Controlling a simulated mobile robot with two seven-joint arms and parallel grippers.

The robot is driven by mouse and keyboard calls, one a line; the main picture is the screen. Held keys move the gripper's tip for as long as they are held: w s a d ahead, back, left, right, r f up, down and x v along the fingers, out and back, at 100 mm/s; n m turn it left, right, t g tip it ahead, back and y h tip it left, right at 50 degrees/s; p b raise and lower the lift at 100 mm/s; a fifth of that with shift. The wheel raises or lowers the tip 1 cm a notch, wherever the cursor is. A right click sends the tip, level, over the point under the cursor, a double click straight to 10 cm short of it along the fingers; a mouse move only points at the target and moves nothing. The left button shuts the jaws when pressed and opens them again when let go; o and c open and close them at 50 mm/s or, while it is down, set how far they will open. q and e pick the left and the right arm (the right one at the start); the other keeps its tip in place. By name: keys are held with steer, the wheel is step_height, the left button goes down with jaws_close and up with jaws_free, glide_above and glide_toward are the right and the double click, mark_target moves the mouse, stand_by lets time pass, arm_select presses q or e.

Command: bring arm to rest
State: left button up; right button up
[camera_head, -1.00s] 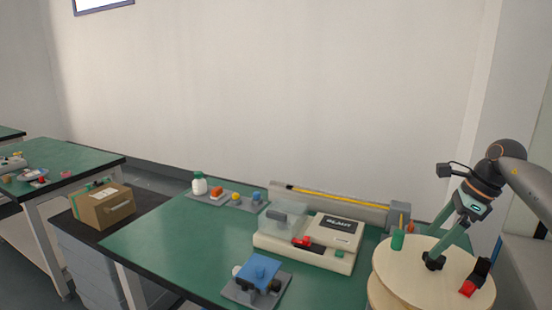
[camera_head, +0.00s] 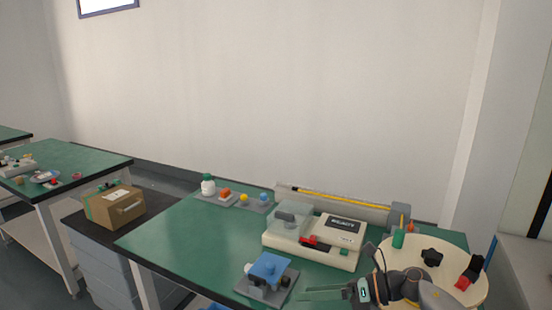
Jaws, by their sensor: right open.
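My right gripper (camera_head: 305,294) shows at the bottom of the head view, low in front of the round wooden table (camera_head: 402,248). Its two green fingers point left, apart and empty, just right of the grey plate with the blue block (camera_head: 269,267). I cannot tell whether they touch anything. A black knob-like part (camera_head: 432,257) stands on the round table, clear of the gripper. My right arm covers the front of that table. My left gripper is out of view.
A white machine (camera_head: 312,240) with a red handle and clear cover stands on the green bench (camera_head: 180,238). A white bottle (camera_head: 208,185) and small coloured parts are at its back. A cardboard box (camera_head: 115,207) sits left. A green cylinder (camera_head: 398,239) and red-black part (camera_head: 471,271) are on the round table.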

steer(key=s+a+m+t+y+p, duration=0.2)
steer(key=s+a+m+t, duration=0.3)
steer(key=m, duration=0.5)
steer(key=s+d+f+m+h+p, duration=0.1)
steer(key=s+d+f+m+h, duration=0.3)
steer(key=s+f+m, duration=0.2)
steer(key=s+d+f+m+h+p, duration=0.2)
steer(key=s+d+f+m+h, duration=0.3)
steer(key=s+m, duration=0.4)
steer(key=s+d+f+m+t+h+p, duration=0.1)
steer(key=s+d+f+m+h, duration=0.3)
steer(key=m, duration=1.2)
steer(key=s+f+h, duration=0.1)
steer(key=s+f, duration=0.2)
steer(key=s, duration=0.1)
steer(key=shift+s+d+m, duration=0.25)
steer(key=shift+s+m, duration=0.05)
steer(key=shift+m, duration=0.1)
